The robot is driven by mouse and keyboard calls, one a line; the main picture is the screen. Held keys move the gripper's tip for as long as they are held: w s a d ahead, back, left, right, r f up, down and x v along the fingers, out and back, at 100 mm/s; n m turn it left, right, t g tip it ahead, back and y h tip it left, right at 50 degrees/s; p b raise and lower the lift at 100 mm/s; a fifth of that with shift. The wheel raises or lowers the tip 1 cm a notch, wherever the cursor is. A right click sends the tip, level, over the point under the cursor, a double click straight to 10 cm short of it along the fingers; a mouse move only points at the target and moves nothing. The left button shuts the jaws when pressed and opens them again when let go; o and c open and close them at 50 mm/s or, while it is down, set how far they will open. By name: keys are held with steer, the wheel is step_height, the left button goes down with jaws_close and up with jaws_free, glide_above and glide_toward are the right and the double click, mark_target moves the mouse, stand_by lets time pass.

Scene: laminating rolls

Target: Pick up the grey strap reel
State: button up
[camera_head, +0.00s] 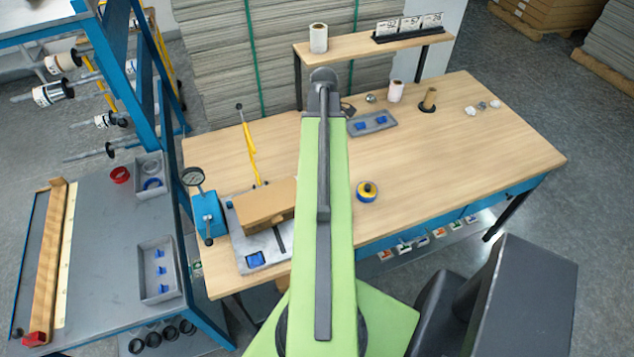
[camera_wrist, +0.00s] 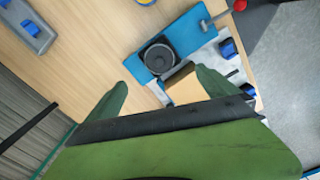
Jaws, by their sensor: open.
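I cannot pick out a grey strap reel for certain in either view. A small grey round thing (camera_head: 371,98) stands on the wooden bench behind the grey tray, too small to name. A dark piece (camera_head: 347,109) beside my arm is partly hidden. My gripper (camera_wrist: 162,79) is open, with its two green fingers spread and nothing held between them. In the wrist view, a blue stand (camera_wrist: 198,30) with a dark round dial (camera_wrist: 158,57) and a brown cardboard block (camera_wrist: 187,88) lie beyond the fingers. The head view does not show my gripper's fingers.
The wooden bench (camera_head: 480,150) has free room at right. It carries a yellow-and-black roll (camera_head: 367,191), a grey tray (camera_head: 385,122) with blue pieces, a white roll (camera_head: 396,91) and a brown core (camera_head: 429,99). A raised shelf (camera_head: 365,45) stands behind. A blue-framed rack is at left.

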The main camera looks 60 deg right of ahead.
steer(key=f+b, duration=0.6)
steer(key=f, duration=0.1)
steer(key=f+b, duration=0.3)
steer(key=f, duration=0.1)
steer(key=shift+w+a, duration=0.15)
steer(key=shift+w, duration=0.15)
steer(key=shift+r, duration=0.15)
step_height(320, 180, down, 5)
steer(key=b, duration=0.5)
steer(key=shift+w+f+b, duration=0.1)
steer(key=shift+f+b, duration=0.1)
steer(key=shift+b, duration=0.15)
steer(key=shift+r, duration=0.15)
steer(key=c, duration=1.7)
